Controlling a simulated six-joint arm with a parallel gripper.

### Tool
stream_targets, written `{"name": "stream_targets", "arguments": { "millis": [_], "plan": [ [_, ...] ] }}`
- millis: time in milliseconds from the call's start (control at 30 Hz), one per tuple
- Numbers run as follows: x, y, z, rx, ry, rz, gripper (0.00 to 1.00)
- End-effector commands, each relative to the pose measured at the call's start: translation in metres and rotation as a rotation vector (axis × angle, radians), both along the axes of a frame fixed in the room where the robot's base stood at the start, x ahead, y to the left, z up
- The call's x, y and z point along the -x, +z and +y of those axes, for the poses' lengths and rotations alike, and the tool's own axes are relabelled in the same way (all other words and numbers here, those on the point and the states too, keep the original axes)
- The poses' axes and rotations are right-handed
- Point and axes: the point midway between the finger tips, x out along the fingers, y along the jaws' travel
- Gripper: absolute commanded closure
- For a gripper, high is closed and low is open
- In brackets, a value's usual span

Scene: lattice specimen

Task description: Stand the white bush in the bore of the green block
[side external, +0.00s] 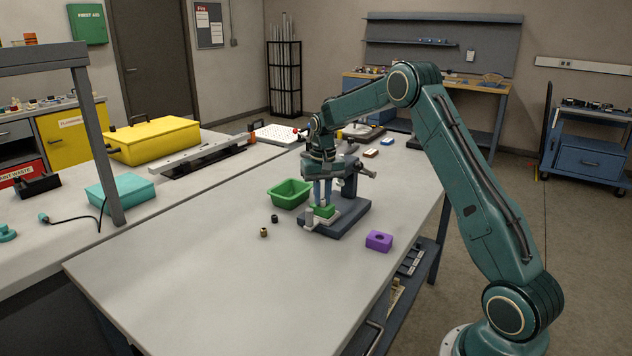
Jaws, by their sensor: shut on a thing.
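The green block (325,211) sits on a dark grey fixture base (349,221) near the middle of the table. My gripper (323,203) points straight down over the block, with its blue fingertips right at the block's top. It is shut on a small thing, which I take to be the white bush. The fingers hide the bush, and the block's bore cannot be made out. I cannot tell how far the bush is in the bore.
A green bin (289,194) is behind left, a purple block with a hole (379,241) at front right. Small dark (275,218) and brass (263,232) pieces lie left. The table's front left is clear.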

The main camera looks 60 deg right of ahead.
Motion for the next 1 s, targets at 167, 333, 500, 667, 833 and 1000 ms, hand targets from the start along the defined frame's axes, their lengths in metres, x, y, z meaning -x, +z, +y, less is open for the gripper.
{"name": "stream_targets", "arguments": {
  "millis": [167, 333, 500, 667, 833, 1000],
  "plan": [
    [0.0001, -0.0002, 0.0001, 0.000, 0.000, 0.000, 1.00],
    [0.0001, -0.0001, 0.0001, 0.000, 0.000, 0.000, 0.64],
    [0.0000, 0.0000, 0.0000, 0.000, 0.000, 0.000, 0.58],
    [0.0000, 0.0000, 0.0000, 0.000, 0.000, 0.000, 0.41],
    [0.0000, 0.0000, 0.0000, 0.000, 0.000, 0.000, 0.37],
    [0.0000, 0.0000, 0.0000, 0.000, 0.000, 0.000, 0.37]
  ]
}}
